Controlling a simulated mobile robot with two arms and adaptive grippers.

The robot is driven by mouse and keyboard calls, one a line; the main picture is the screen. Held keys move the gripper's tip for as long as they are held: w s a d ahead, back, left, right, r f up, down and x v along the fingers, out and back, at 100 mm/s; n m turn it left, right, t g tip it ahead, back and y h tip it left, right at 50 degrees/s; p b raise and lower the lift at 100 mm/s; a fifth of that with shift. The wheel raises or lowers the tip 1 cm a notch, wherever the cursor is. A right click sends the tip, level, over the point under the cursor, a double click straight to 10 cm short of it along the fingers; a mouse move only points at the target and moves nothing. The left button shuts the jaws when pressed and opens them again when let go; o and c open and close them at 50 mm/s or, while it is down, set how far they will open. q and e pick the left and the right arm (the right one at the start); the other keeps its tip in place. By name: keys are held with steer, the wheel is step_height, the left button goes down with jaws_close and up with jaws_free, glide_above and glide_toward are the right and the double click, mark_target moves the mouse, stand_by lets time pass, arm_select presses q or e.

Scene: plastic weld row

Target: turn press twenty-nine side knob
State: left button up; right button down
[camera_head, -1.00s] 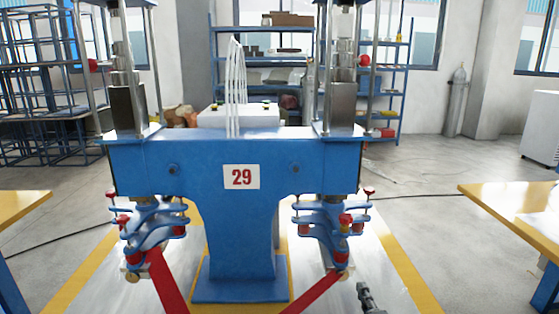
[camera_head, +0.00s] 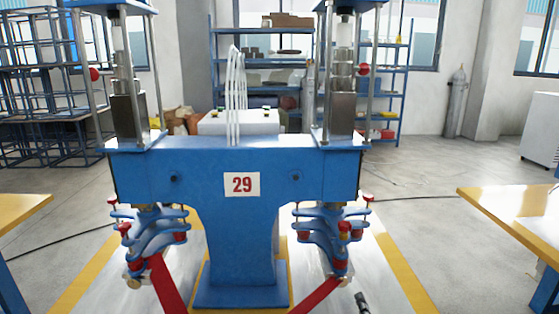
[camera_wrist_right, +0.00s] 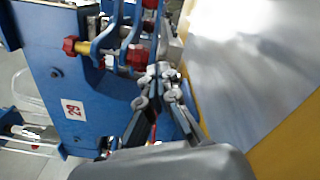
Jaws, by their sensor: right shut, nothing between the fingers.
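In the right wrist view, a red knob on a yellow collar (camera_wrist_right: 70,45) and another red knob (camera_wrist_right: 137,56) are close. My right gripper (camera_wrist_right: 158,72) is shut and empty, its tips just beside and below the second knob; contact is unclear. Only a bit of it shows in the head view (camera_head: 362,301). My left gripper is not in view.
Yellow tables stand at the right (camera_head: 520,215) and left (camera_head: 20,208). Red levers hang below both clamps, one at the right (camera_head: 318,294). Blue shelves (camera_head: 262,60) stand behind.

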steer(key=w+b, duration=0.2)
steer(key=w, duration=0.3)
steer(key=shift+w+f+b, duration=0.15)
steer(key=shift+b, duration=0.15)
steer(key=shift+w+a+b, duration=0.1)
steer(key=shift+w+b, duration=0.25)
steer(key=shift+w, duration=0.5)
steer(key=shift+a+b, duration=0.35)
stand_by(0.4)
steer(key=shift+d+r+p, duration=0.2)
steer(key=shift+r+p, duration=0.05)
steer(key=shift+p, duration=0.05)
steer(key=shift+s, duration=0.15)
steer(key=p, duration=0.2)
glide_toward(350, 273)
steer(key=shift+d, duration=0.2)
